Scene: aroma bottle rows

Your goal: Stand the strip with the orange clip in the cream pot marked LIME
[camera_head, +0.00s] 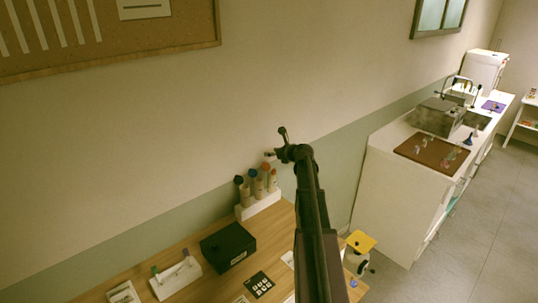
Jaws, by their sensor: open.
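My gripper (275,143) is at the far end of my raised arm, in front of the wall and above the bottle row. Its small dark fingers look spread, with nothing visible between them. I cannot make out a strip with an orange clip. A white holder (176,279) on the wooden desk bears small pieces, one with a green end (155,270). No cream pot marked LIME can be read. Part of the desk is hidden behind my arm or cut off below.
A white stand (262,206) holds bottles with dark, blue and orange-red tops by the wall. A black box (228,246) and a dark card (259,284) lie on the wooden desk (210,284). A yellow-topped item (360,242) stands right of my arm, before a white counter (385,190).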

